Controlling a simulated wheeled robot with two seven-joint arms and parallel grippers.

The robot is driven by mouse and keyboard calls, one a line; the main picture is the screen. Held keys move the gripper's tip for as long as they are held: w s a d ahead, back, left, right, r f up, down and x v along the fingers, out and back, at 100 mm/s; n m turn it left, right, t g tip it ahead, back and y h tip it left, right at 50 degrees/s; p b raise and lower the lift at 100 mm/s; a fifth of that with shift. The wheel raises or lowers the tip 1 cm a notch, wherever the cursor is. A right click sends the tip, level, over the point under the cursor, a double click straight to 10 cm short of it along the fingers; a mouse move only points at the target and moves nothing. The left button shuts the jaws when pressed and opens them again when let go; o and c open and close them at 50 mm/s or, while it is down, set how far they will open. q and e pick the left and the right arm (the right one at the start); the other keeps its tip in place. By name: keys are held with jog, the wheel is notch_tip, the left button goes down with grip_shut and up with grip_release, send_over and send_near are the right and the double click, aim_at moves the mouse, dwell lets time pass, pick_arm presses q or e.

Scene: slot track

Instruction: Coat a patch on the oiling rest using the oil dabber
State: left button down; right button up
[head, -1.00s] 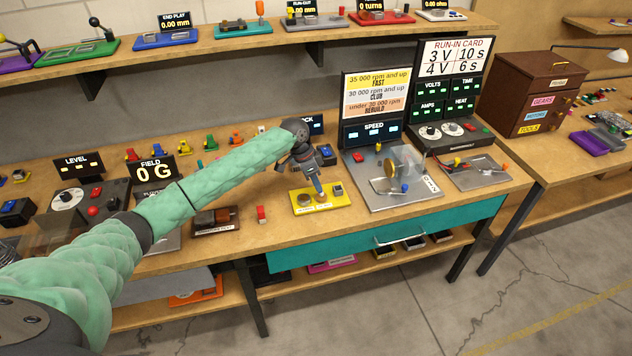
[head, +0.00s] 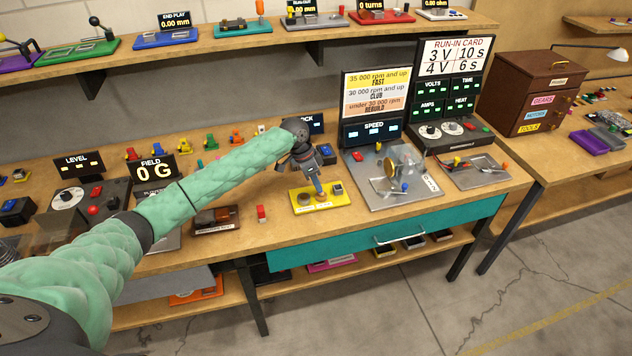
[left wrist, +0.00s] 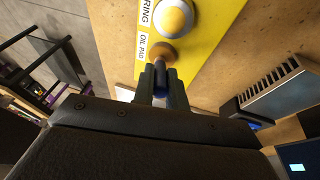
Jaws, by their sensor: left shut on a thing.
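A yellow board (head: 331,204) lies on the bench and appears to be the oiling rest. In the left wrist view the board (left wrist: 215,28) carries a brown round pad (left wrist: 160,53) beside an "OIL PAD" label, and a pale round piece (left wrist: 173,16) beside a partly cut-off label. My left gripper (head: 313,173) is shut on the blue handle of the oil dabber (head: 317,184), above the board. In the left wrist view, the dabber (left wrist: 164,80) points at the brown pad, its tip overlapping the pad's edge. I cannot tell whether they touch. My right gripper is not in view.
A small red block (head: 261,213) lies left of the board. A grey speed-test plate (head: 400,195) with a clear guard stands close on the right. A dark heatsink-like block (left wrist: 282,92) shows near the board. The bench front edge is clear below the board.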

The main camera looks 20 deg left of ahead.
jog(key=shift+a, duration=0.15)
pick_arm(q)
jog(key=shift+f, duration=0.1)
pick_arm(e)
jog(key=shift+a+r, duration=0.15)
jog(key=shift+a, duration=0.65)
pick_arm(q)
jog(key=shift+s, duration=0.1)
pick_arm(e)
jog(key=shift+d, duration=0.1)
pick_arm(q)
jog(key=shift+p, duration=0.3)
jog(key=shift+r+p, duration=0.65)
jog(key=shift+r, duration=0.2)
jog(key=shift+r+p, duration=2)
jog(key=shift+r, duration=0.7)
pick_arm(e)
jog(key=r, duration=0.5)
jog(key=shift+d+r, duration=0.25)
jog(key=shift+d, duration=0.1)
